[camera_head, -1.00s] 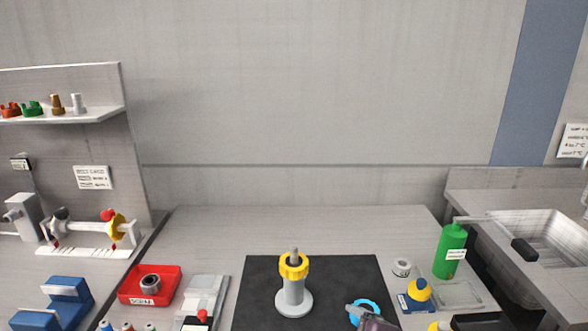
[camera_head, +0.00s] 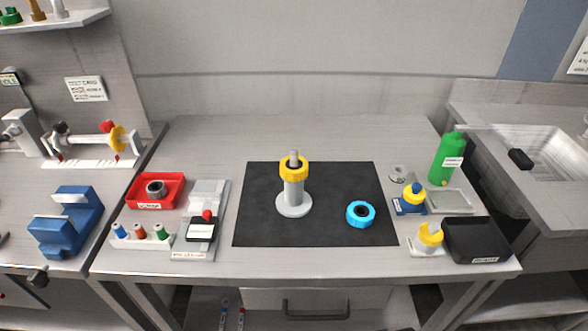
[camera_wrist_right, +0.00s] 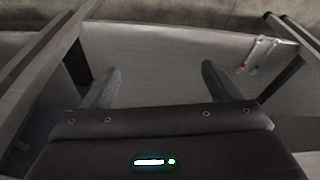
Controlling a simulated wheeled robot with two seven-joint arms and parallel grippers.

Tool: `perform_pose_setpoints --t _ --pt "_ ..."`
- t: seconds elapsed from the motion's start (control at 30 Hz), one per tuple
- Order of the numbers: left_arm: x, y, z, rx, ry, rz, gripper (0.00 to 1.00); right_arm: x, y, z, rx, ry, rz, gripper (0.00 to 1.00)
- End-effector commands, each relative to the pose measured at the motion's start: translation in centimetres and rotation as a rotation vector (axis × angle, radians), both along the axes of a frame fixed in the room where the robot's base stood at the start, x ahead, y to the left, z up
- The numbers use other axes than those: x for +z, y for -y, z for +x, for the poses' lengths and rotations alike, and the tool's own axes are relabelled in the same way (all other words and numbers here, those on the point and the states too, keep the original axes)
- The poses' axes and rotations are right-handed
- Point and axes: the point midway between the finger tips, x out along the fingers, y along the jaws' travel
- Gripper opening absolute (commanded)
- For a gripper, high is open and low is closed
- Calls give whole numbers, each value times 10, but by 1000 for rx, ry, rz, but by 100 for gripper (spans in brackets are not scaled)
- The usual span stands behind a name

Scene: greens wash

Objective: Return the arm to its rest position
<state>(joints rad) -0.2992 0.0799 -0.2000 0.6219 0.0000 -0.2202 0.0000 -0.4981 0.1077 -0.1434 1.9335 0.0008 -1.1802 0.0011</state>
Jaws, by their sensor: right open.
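My right gripper shows in the right wrist view (camera_wrist_right: 160,88). Its two grey fingers stand wide apart with nothing between them. It points at a plain light panel and floor below bench height, away from the bench objects. Neither gripper can be made out in the head view; my left gripper is not seen. On the bench, a blue ring (camera_head: 361,214) lies on the black mat (camera_head: 262,232). A white post with a yellow collar (camera_head: 293,172) stands upright left of it on the same mat.
A red tray (camera_head: 142,203), a rack of small bottles (camera_head: 141,236) and a blue block (camera_head: 66,222) are at the left. A green bottle (camera_head: 446,158), a yellow-topped blue item (camera_head: 412,198) and a black bin (camera_head: 477,240) are at the right. The bench's back is clear.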

Motion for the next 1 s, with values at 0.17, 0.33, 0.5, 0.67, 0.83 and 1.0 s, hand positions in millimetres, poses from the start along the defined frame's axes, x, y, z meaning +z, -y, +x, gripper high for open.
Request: perform_pose_setpoints --t 0.17,0.33,0.5,0.67,0.83,1.0 --pt "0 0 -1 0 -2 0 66 -111 4 -31 9 -50 -5 83" --pt "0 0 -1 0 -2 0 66 -201 12 -87 19 -90 -11 83" --pt "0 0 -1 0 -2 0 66 -265 25 -157 27 -126 -15 83" --pt "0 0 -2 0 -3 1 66 -293 35 -208 33 -146 -19 83" --pt "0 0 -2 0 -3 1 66 -302 39 -230 36 -153 -20 83" --pt "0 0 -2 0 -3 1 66 -302 40 -231 36 -153 -20 83"
